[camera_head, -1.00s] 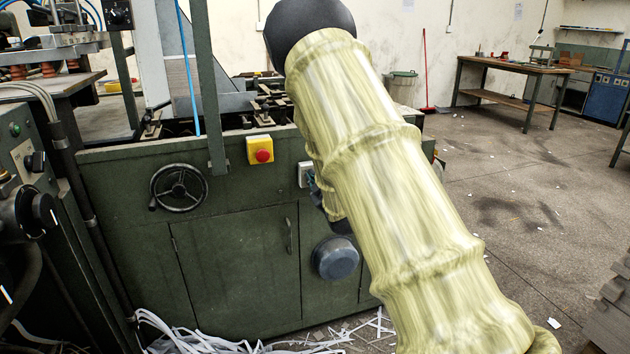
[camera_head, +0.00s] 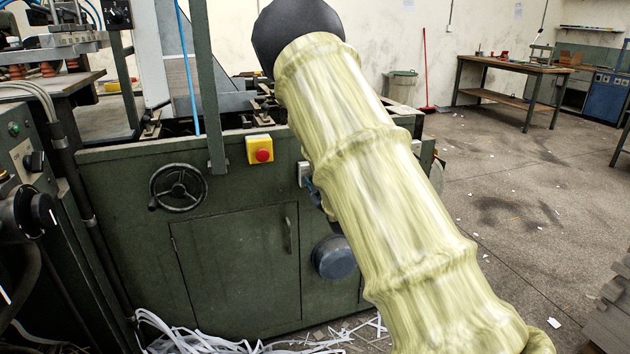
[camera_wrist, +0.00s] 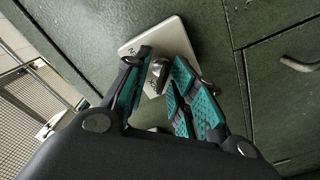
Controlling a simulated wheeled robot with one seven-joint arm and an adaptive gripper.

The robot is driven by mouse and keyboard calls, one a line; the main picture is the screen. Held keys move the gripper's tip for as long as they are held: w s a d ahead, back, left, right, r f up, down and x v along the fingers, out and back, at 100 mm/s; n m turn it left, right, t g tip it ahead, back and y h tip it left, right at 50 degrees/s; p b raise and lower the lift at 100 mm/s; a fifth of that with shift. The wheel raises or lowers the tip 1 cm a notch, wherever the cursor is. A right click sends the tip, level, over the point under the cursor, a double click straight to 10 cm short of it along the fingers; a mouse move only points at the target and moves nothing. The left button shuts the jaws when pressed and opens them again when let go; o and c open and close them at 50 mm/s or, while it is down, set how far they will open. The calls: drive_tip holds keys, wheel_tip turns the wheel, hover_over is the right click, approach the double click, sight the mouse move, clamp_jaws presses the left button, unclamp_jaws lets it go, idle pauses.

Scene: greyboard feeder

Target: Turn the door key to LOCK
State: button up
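The door key (camera_wrist: 157,76) is a small metal knob standing out from a pale switch plate (camera_wrist: 172,38) on the green machine's front. Dark letters on the plate are partly covered, and I cannot read them fully. My gripper (camera_wrist: 163,62) has its two teal-padded fingers apart, one on each side of the key. I cannot tell whether either pad touches it. In the head view the plate's edge (camera_head: 302,172) shows just left of my arm, which hides the key and most of my gripper.
A cabinet door (camera_head: 235,265) with a handle (camera_head: 289,235) is left of and below the plate. A yellow box with a red button (camera_head: 261,151), a handwheel (camera_head: 178,188) and a round dark knob (camera_head: 333,258) are on the same front. White strips (camera_head: 190,338) litter the floor.

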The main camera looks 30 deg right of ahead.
drive_tip(key=v, duration=1.2)
drive_tip(key=shift+f, duration=0.1)
idle(0.4)
drive_tip(key=s+a+f+m+g+y, duration=0.1)
drive_tip(key=s+a+f+g, duration=0.3)
drive_tip(key=f, duration=0.7)
drive_tip(key=s+a+f+m+g, duration=0.2)
drive_tip(key=s+a+f, duration=0.3)
drive_tip(key=f, duration=0.5)
drive_tip(key=s+a+f+m+g+y, duration=0.1)
drive_tip(key=s+a+f+g, duration=0.2)
drive_tip(key=s+f, duration=0.55)
drive_tip(key=s+a+f+m+g+y, duration=0.1)
drive_tip(key=s+a+f+g, duration=0.4)
drive_tip(key=s+f, duration=0.4)
drive_tip(key=s+a+f+m+g+y, duration=0.1)
drive_tip(key=s+a+f+g, duration=0.2)
drive_tip(key=s, duration=0.5)
drive_tip(key=s+a+f+m+g+y, duration=0.1)
drive_tip(key=s+a+f, duration=0.2)
drive_tip(key=s+a, duration=0.4)
wheel_tip(320, 180, up, 17)
drive_tip(key=d+p, duration=0.1)
drive_tip(key=p, duration=1.6)
drive_tip(key=shift+d+r+t+h+p, duration=0.15)
drive_tip(key=shift+d+t+h+p, duration=0.15)
drive_tip(key=shift+p, duration=0.05)
